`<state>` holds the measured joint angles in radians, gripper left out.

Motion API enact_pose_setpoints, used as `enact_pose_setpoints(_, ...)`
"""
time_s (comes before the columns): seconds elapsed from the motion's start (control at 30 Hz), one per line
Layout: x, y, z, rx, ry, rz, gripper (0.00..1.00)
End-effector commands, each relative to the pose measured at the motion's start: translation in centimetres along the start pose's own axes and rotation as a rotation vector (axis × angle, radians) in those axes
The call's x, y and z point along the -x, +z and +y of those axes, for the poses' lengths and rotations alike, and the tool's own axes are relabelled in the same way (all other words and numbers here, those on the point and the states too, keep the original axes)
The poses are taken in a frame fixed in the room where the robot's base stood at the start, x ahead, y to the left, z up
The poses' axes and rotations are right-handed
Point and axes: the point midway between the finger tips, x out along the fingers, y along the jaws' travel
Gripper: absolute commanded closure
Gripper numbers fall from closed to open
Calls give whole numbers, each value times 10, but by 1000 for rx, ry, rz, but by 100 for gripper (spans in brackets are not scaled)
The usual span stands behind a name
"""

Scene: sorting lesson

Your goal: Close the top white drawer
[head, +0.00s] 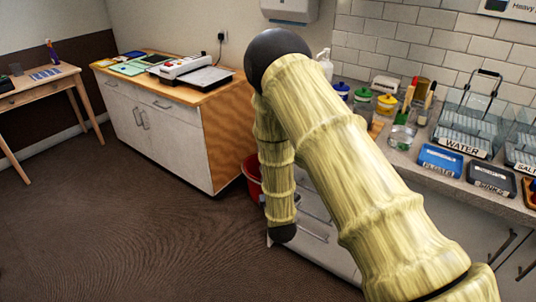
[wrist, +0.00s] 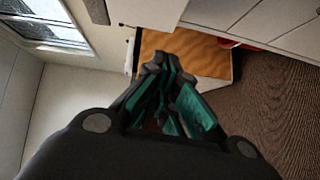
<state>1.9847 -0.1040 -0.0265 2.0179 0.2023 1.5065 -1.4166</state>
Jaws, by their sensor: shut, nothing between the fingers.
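The white drawer unit (head: 323,252) stands under the counter on the right in the head view. My arm covers much of it, including most of the upper fronts. A strip of an upper white front (head: 313,205) shows between my arm links, and I cannot tell how far the top drawer stands out. My gripper (wrist: 160,60) is shut and empty in the wrist view, with teal pads on its dark fingers. White fronts (wrist: 270,38) show at the upper right there, apart from the fingertips in the picture. My gripper cannot be made out in the head view.
A red bin (head: 252,176) stands by the wooden-sided cabinet (head: 228,135). The grey counter (head: 408,165) holds paint pots, a blue tray (head: 440,160) and a dark tray (head: 491,179). A wooden table (head: 42,90) is far left. The brown carpet (head: 130,235) is clear.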

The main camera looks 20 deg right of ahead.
Motion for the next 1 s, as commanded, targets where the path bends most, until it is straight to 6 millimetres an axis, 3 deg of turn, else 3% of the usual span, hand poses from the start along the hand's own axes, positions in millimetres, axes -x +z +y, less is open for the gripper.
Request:
enact_pose_setpoints(0.1, -11, -7, 20, 62, 66, 5, 100)
enact_pose_setpoints(0.2, -17, -8, 26, 82, 87, 5, 100)
enact_pose_setpoints(0.37, -32, -8, 29, 83, 89, 3, 100)
enact_pose_setpoints(0.87, -113, -8, 35, 81, 87, 3, 100)
enact_pose_setpoints(1.0, -126, 5, 38, 82, 86, 2, 100)
